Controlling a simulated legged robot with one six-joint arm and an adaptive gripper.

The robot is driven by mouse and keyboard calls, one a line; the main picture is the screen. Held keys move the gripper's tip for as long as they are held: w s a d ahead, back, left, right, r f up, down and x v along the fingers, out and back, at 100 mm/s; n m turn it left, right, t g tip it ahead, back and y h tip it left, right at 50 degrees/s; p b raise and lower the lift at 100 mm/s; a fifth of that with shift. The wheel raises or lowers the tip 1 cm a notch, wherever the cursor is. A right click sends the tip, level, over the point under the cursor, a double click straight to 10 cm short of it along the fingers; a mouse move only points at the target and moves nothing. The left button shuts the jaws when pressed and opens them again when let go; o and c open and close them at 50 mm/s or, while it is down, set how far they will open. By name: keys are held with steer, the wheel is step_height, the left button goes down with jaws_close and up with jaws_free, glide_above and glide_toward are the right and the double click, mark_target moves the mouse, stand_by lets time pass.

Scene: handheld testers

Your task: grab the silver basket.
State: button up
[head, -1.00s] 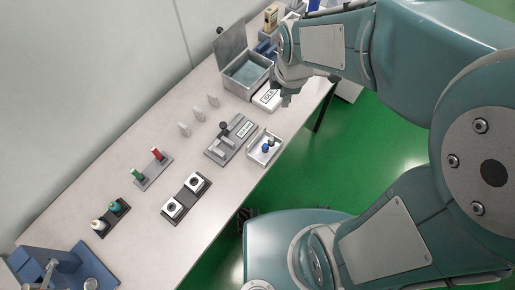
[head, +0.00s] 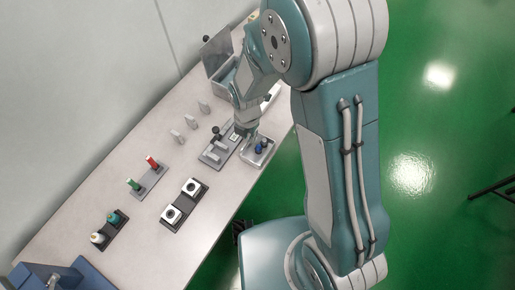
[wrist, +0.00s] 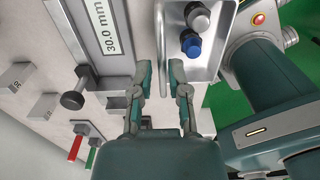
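The silver basket (head: 256,159) is a small shallow metal tray at the table's front edge. It holds small parts with blue and dark tops. In the wrist view the basket (wrist: 172,28) is at upper centre, with a grey-topped and a blue-topped piece inside. My gripper (wrist: 160,70) is open and empty, with its fingers on either side of the basket's near-left wall in the picture. I cannot tell whether they touch it. In the head view my gripper (head: 243,131) is right at the basket's back edge, and my arm hides part of that area.
An open-lidded metal box (head: 222,68) stands behind. Green floor lies beyond the table edge.

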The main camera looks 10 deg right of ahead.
mark_target(249, 144)
steer(key=f, duration=0.4)
steer(key=shift+a, duration=0.2)
steer(key=shift+f, duration=0.3)
steer(key=shift+d+f, duration=0.1)
steer(key=shift+d, duration=0.15)
jaws_close()
steer(key=shift+a, duration=0.15)
